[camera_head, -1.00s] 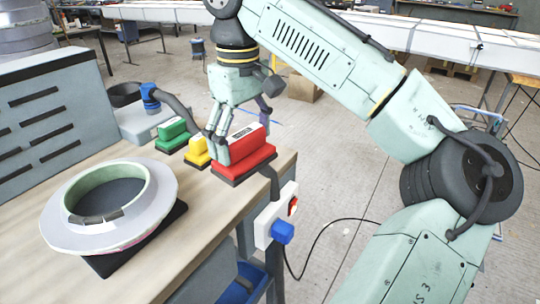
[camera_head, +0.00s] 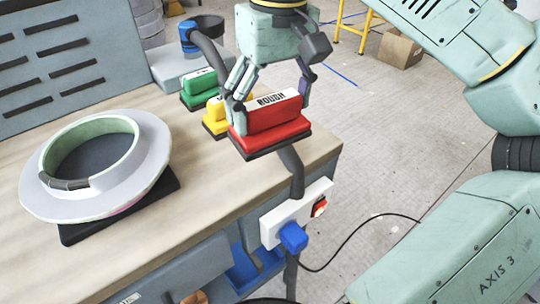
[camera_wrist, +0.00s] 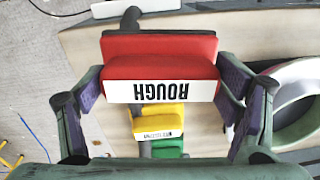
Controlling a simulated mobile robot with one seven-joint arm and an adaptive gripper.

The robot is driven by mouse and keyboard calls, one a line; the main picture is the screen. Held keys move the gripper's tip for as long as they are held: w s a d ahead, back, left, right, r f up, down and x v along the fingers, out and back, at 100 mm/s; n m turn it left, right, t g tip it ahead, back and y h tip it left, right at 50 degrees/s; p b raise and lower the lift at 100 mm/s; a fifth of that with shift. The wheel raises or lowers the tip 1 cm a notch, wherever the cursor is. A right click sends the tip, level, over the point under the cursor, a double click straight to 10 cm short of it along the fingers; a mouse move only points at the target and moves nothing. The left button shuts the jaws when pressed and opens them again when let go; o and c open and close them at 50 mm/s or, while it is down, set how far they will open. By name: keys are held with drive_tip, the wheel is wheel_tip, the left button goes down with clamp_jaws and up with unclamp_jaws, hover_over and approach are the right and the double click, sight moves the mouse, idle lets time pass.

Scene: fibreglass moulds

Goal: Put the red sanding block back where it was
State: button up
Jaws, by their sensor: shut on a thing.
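My gripper (camera_head: 270,98) is shut on the red sanding block (camera_head: 276,124), with its fingers at the block's two ends. The block is level, with a dark base and a white label reading ROUGH. It fills the middle of the wrist view (camera_wrist: 160,66), between the fingers. It appears to be above the worktop near its right edge, but the gap beneath is not clear. The yellow block (camera_head: 214,121) stands on the worktop just behind and left of it, partly hidden. The green block (camera_head: 198,92) stands farther back.
A ring-shaped mould (camera_head: 150,160) on a dark pad takes up the worktop's left. A dark hose (camera_head: 292,170) hangs over the worktop edge by a white socket box (camera_head: 285,214) with a blue plug. Bare worktop (camera_head: 200,185) lies between the mould and the red block.

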drive_tip(key=s+a+f+n+b, duration=0.1)
drive_tip(key=s+a+f, duration=0.2)
drive_tip(key=s+a, duration=0.6)
drive_tip(key=w+d+p, duration=0.1)
drive_tip(key=w+d, duration=0.1)
drive_tip(key=w, duration=0.2)
drive_tip(key=w+d+f, duration=0.1)
drive_tip(key=w+d, duration=0.2)
drive_tip(key=w, duration=0.1)
drive_tip(key=w+d+p, duration=0.1)
drive_tip(key=w+d, duration=0.1)
drive_tip(key=w, duration=0.3)
drive_tip(key=shift+d+f+p, duration=0.25)
drive_tip(key=shift+d+p, duration=0.1)
drive_tip(key=shift+d, duration=0.05)
drive_tip(key=shift+w+d, duration=0.1)
drive_tip(key=shift+w, duration=0.1)
drive_tip(key=shift+f, duration=0.4)
drive_tip(key=shift+f+p, duration=0.3)
drive_tip(key=shift+f, duration=1.15)
drive_tip(key=shift+f, duration=0.15)
drive_tip(key=o, duration=1.1)
